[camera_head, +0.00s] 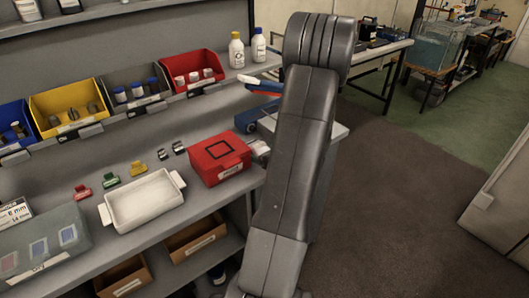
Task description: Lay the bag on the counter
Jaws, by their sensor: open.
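The grey counter (105,165) runs along the left and centre, below a row of bins. I cannot make out a bag with certainty in this view. A small pale item (259,148) sits just right of the red box, partly hidden by my arm, and I cannot tell what it is. My own dark grey arm stands large in the right-centre foreground and covers the counter's right end. My gripper does not show.
A red box (220,157), a white tray (145,203), several coloured clips (110,182) and a translucent container (42,243) occupy the counter. A blue device (245,122) is partly behind my arm. White bottles (236,52) stand at the back. Open floor (410,170) lies right.

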